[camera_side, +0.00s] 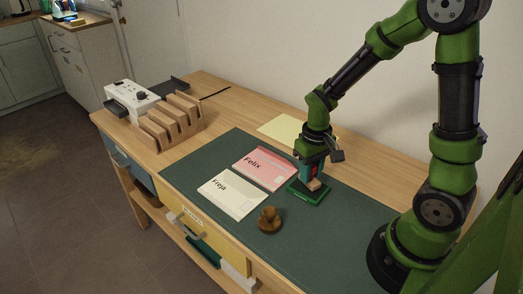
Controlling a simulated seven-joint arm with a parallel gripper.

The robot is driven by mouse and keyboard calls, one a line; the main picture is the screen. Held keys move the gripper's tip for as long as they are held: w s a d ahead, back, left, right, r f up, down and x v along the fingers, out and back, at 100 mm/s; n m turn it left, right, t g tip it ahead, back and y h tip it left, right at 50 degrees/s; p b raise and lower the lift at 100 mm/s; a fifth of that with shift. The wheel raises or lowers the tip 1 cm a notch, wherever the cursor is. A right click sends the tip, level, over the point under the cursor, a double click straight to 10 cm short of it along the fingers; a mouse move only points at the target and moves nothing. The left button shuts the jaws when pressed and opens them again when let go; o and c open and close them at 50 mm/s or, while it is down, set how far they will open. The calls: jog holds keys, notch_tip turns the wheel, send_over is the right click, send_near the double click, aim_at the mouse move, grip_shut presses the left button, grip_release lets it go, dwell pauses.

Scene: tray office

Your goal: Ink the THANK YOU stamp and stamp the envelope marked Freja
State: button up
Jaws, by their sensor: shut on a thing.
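My gripper (312,172) points down over the green ink pad (305,197), shut on a stamp with a wooden part (314,185). The stamp is at or just above the pad; I cannot tell if it touches. Its lettering cannot be read. The cream envelope marked Freja (232,195) lies flat on the dark green mat (345,222), left of the pad. The pink envelope marked Felix (265,168) lies beside it, farther back.
A brown wooden knobbed object (269,220) stands on the mat in front of the pad. A yellow sheet (282,128) lies behind. A wooden slotted rack (170,122) and a white device (133,97) stand at the left. The mat's front right is clear.

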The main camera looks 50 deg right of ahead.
jog(key=shift+f, duration=0.6)
dwell(1.1)
jog(key=shift+r, duration=3.6)
jog(key=shift+a+f, duration=0.1)
jog(key=shift+a, duration=0.05)
jog(key=w+a+f, duration=0.2)
jog(key=w+a, duration=1.6)
jog(key=shift+s+f, duration=0.15)
jog(key=shift+f, duration=1.05)
jog(key=shift+s+f, duration=0.1)
jog(key=shift+f, duration=1.05)
jog(key=shift+f, duration=0.55)
